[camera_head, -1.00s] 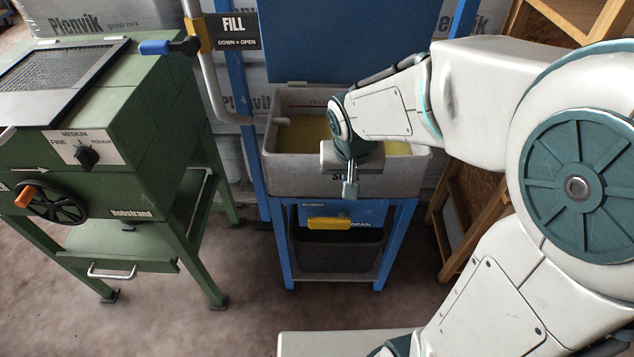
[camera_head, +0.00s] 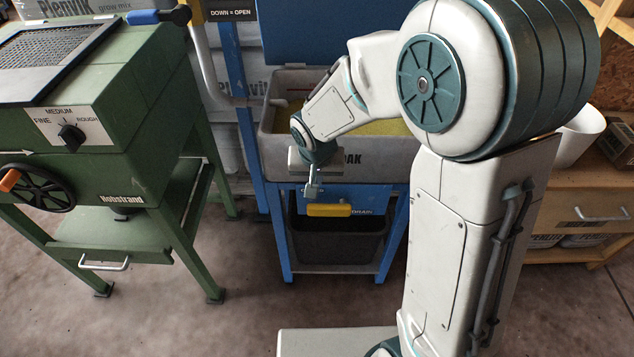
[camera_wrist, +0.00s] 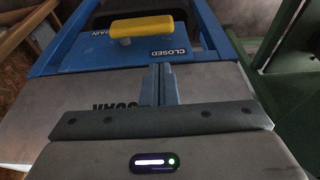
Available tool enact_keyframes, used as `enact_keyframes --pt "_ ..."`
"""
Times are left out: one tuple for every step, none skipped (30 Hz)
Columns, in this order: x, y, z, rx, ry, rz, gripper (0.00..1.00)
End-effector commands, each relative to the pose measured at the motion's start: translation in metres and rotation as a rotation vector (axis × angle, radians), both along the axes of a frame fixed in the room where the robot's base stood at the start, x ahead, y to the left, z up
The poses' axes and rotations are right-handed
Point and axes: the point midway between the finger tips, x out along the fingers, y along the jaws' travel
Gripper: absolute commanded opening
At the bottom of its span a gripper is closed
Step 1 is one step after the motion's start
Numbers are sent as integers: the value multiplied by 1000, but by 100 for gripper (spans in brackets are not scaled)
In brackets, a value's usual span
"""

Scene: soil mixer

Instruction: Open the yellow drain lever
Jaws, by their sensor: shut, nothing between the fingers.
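The yellow drain lever (camera_head: 328,210) lies level across the blue front panel under the grey soak tub (camera_head: 385,168). In the wrist view the yellow lever (camera_wrist: 140,27) is on the blue panel, with the word CLOSED beside one end and a partly hidden drain label behind it. My gripper (camera_head: 312,190) hangs in front of the tub, just above and slightly left of the lever's middle. Its fingers (camera_wrist: 158,72) are shut and empty, pointing towards the panel. They appear apart from the lever. My arm hides the tub's right part.
A dark bin (camera_head: 340,243) stands under the panel between the blue legs. A green machine (camera_head: 130,160) with a dial and handwheel stands at left. A blue-handled fill lever (camera_head: 157,17) is above it. A wooden cabinet (camera_head: 570,215) is at right. Floor between machine and blue stand is clear.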

Motion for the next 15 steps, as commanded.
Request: enact_keyframes --pt "2 0 -13 -1 4 2 0" --pt "4 0 -19 -2 5 1 0" --pt "6 0 -27 -2 5 0 0" --pt "8 -1 -33 -2 5 0 0" --pt "10 -1 -39 -3 5 1 0" --pt "12 -1 -47 -2 4 1 0" --pt "14 -1 -53 -3 5 0 0" --pt "15 -1 -59 -2 4 0 0" --pt "18 -1 -66 -2 5 1 0" --pt "19 -1 -71 -2 4 1 0" --pt "21 -1 -76 -1 4 2 0" --pt "22 -1 -83 -2 4 1 0" --pt "21 -1 -88 -3 4 2 0" --pt "21 -1 -93 -2 3 3 0" --pt "21 -1 -98 -2 4 1 0"
